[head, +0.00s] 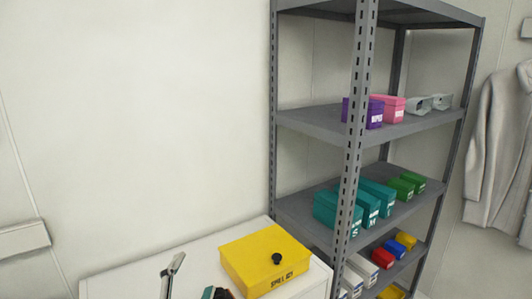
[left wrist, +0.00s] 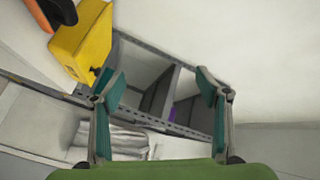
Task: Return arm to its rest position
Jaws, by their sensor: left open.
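My left gripper (head: 192,276) shows low in the head view, in front of the white cabinet top and left of the yellow box. Only part of it shows; the rest is cut off by the lower edge. In the left wrist view, its two fingers with teal pads stand wide apart (left wrist: 160,88), with nothing between them. My right gripper is in neither view.
A yellow spill kit box (head: 262,258) with a black knob stands on the white cabinet (head: 125,284). A grey shelf rack (head: 318,122) to the right holds purple, pink, teal and green boxes. A grey coat (head: 490,150) hangs far right.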

